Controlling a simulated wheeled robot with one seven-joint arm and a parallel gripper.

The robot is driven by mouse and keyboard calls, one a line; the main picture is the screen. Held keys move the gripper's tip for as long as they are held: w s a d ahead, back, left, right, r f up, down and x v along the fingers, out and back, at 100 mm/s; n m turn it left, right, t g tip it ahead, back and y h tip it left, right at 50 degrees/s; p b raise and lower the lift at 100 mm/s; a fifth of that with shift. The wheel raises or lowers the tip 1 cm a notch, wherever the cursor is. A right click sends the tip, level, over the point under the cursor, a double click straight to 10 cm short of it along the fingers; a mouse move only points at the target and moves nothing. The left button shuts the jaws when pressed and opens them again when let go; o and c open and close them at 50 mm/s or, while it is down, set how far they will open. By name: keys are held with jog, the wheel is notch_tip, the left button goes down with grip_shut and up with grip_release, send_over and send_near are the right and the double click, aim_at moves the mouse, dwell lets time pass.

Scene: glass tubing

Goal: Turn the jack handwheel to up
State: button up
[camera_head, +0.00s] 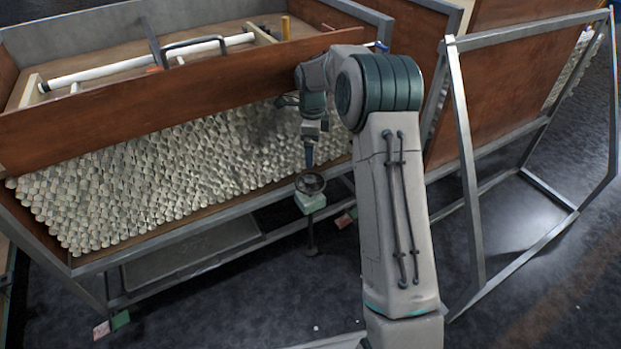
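The jack handwheel (310,183) is a small dark round wheel near the middle of the view, in front of the bin's lower frame. It sits on top of a pale green block (311,202), with a dark post (311,238) running down below it. My gripper (309,160) points down just above the wheel. Its narrow dark tip is close to the wheel's far side; I cannot tell whether it touches. The fingers are too small and edge-on to tell whether they are open or shut. No up marking on the wheel can be made out.
A wooden bin on a grey metal frame (190,253) holds many stacked glass tubes (170,180) behind the wheel. A white tube (145,63) lies on the upper shelf. An empty metal frame (468,170) stands to the right. Dark floor (230,305) in front is mostly clear.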

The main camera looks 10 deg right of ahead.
aim_at(312, 179)
notch_tip(312, 179, down, 14)
jog(key=b, duration=0.5)
jog(key=shift+r+b, duration=0.15)
jog(key=shift+b, duration=0.25)
jog(key=c, duration=0.7)
